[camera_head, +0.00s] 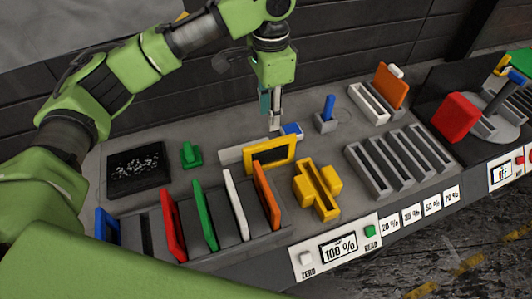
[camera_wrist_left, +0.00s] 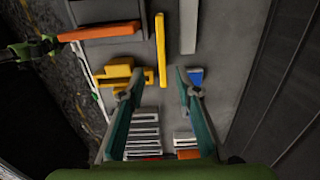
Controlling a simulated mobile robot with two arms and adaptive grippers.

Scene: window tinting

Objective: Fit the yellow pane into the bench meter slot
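The yellow pane (camera_head: 284,151), a yellow frame with a dark middle, stands upright on the grey bench. In the left wrist view the yellow pane (camera_wrist_left: 160,50) shows edge-on as a narrow strip. The yellow bench meter block (camera_head: 318,192), with a long slot, is in front and to the right of the pane. It also shows in the left wrist view (camera_wrist_left: 118,72). My left gripper (camera_head: 274,123) points down, behind the pane in the head view. Its teal fingers (camera_wrist_left: 156,88) are apart with nothing between them.
A rack with red, green, white and orange (camera_head: 266,195) panes stands left of the meter. A readout (camera_head: 340,247) shows 100 %. Grey slots (camera_head: 403,160) lie to the right. A blue-and-white piece (camera_head: 291,129) sits behind the pane. A black tray (camera_head: 136,168) lies at left.

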